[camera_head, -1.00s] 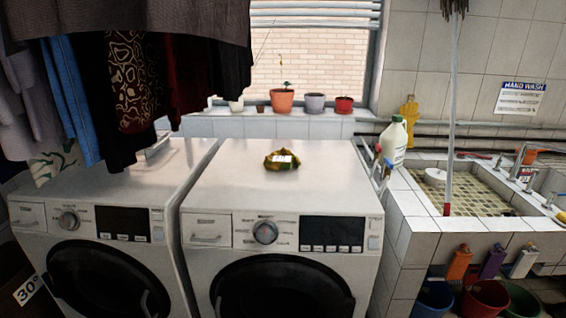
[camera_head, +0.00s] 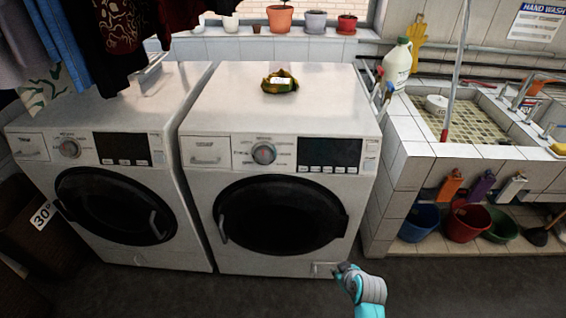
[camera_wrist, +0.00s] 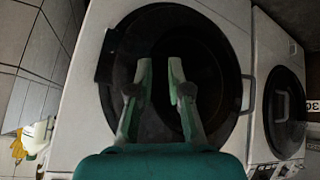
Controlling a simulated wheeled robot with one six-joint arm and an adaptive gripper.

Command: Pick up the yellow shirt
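A small crumpled yellow and dark cloth with a white patch, apparently the yellow shirt (camera_head: 280,82), lies on top of the right washing machine (camera_head: 230,100), near the middle of its back half. My gripper (camera_wrist: 161,62) shows in the wrist view with its two fingers apart and nothing between them. It faces the dark round door of a washing machine. In the head view, part of my teal arm shows low at the bottom right of centre, well below the shirt and in front of the machine. The shirt is not seen in the wrist view.
A second washing machine (camera_head: 95,165) stands at the left, with clothes (camera_head: 120,30) hanging above it. A tiled sink (camera_head: 465,125) is at the right, with a white jug (camera_head: 397,65) on its ledge and buckets (camera_head: 468,220) below. Plant pots (camera_head: 280,18) line the window ledge.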

